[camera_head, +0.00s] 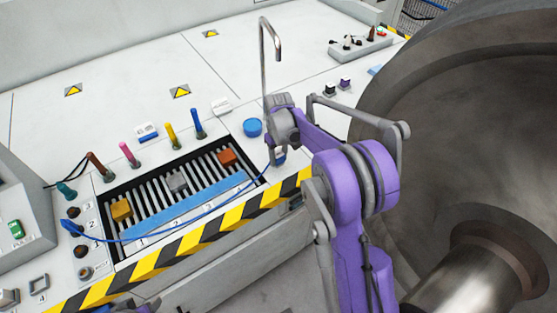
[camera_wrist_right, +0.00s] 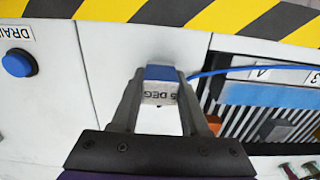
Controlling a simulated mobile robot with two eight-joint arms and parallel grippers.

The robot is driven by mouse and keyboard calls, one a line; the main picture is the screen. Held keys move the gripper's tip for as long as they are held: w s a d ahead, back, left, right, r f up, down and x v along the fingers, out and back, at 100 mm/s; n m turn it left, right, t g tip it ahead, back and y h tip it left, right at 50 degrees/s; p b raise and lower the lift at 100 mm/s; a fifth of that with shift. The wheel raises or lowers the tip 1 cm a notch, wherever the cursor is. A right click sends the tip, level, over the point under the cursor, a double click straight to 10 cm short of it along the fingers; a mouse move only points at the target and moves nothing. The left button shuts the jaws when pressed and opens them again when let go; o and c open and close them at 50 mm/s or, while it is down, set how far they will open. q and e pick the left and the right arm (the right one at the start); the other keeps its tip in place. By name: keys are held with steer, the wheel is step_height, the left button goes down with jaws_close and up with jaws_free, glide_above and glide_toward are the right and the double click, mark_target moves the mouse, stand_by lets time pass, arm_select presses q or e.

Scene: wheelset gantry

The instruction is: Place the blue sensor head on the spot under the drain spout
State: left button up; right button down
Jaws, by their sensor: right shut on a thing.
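My right gripper (camera_head: 279,150) is shut on the blue sensor head (camera_wrist_right: 160,74), a small block with a blue part and a white label reading "5 DEG". In the head view only a bit of the sensor head (camera_head: 279,158) shows below my wrist, at the panel's front edge right of the slotted tray. A blue cable (camera_head: 190,232) runs from it leftward across the tray. The drain spout (camera_head: 264,60) is a tall hooked grey pipe behind my right gripper. The spot under it is not clearly visible. A small part of my left arm shows at the bottom left; its fingers cannot be made out.
A blue button (camera_head: 252,127) labelled DRAIN in the wrist view (camera_wrist_right: 17,63) sits left of my gripper. The slotted tray (camera_head: 112,246) holds coloured blocks. Coloured pegs (camera_head: 170,134) stand behind it. A large grey wheel (camera_head: 450,110) fills the right side.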

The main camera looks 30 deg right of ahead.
mark_target(278, 154)
steer(key=shift+f, duration=0.85)
steer(key=shift+f, duration=0.1)
steer(key=shift+c, duration=2)
jaws_free()
step_height(278, 154, up, 12)
steer(key=shift+a+r+p, duration=0.1)
steer(key=shift+p, duration=0.2)
steer(key=s+a+r+t, duration=0.1)
steer(key=s+a+r, duration=0.1)
steer(key=s+a, duration=0.35)
steer(key=s+a+r+t, duration=0.1)
steer(key=s+a+t, duration=0.15)
steer(key=s, duration=0.65)
steer(key=s+a+f+t, duration=0.1)
steer(key=s+a+f, duration=0.1)
steer(key=s, duration=0.4)
steer(key=s+a+f+m, duration=0.1)
steer(key=s+a+f, duration=0.1)
steer(key=s, duration=0.4)
steer(key=shift+s+a+f+t, duration=0.25)
steer(key=shift+a+f+t, duration=0.1)
steer(key=shift+f, duration=0.45)
